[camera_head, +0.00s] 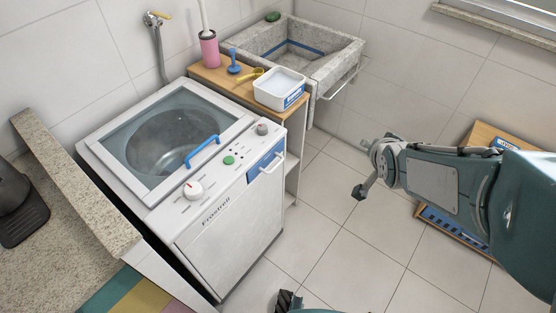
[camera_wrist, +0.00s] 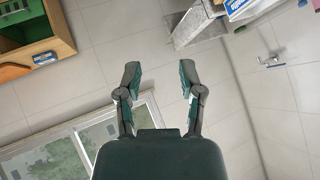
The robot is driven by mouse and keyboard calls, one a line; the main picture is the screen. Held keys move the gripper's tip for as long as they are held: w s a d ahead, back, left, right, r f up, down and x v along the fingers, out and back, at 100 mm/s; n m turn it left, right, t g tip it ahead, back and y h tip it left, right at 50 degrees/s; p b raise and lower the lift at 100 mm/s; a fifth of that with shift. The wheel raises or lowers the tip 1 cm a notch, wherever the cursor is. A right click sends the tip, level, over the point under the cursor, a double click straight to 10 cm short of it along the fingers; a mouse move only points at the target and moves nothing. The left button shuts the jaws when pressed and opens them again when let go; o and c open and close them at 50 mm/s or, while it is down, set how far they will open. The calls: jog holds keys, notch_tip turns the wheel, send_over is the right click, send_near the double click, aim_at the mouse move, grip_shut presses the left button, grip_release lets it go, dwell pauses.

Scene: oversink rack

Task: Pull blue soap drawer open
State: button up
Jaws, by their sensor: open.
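The soap drawer (camera_head: 263,165) is a small blue-fronted panel at the upper right of the white washing machine's (camera_head: 212,240) front. It looks closed, and a white handle (camera_head: 273,164) stands out from it. My gripper (camera_head: 362,168) is in the air to the right of the machine, clear of the drawer. In the wrist view, its two fingers (camera_wrist: 159,74) are spread apart with nothing between them. I cannot make out the drawer in the wrist view.
A wooden shelf (camera_head: 239,90) behind the machine holds a white tub (camera_head: 280,88) and a pink cup (camera_head: 209,49). A stone sink (camera_head: 340,66) stands at the back. A granite counter (camera_head: 60,200) borders the left. The tiled floor (camera_head: 330,240) right of the machine is clear.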

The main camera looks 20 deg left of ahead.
jog(key=w+a+f+m+t+y, duration=0.1)
jog(key=w+a+f+y, duration=0.1)
jog(key=w+a+f, duration=0.35)
jog(key=m+y, duration=0.4)
jog(key=y, duration=0.3)
send_near(276, 165)
jog(key=shift+t, duration=0.3)
jog(key=x, duration=0.7)
jog(key=f+x, duration=0.1)
jog(key=x, duration=0.2)
jog(key=shift+a, duration=0.1)
grip_shut()
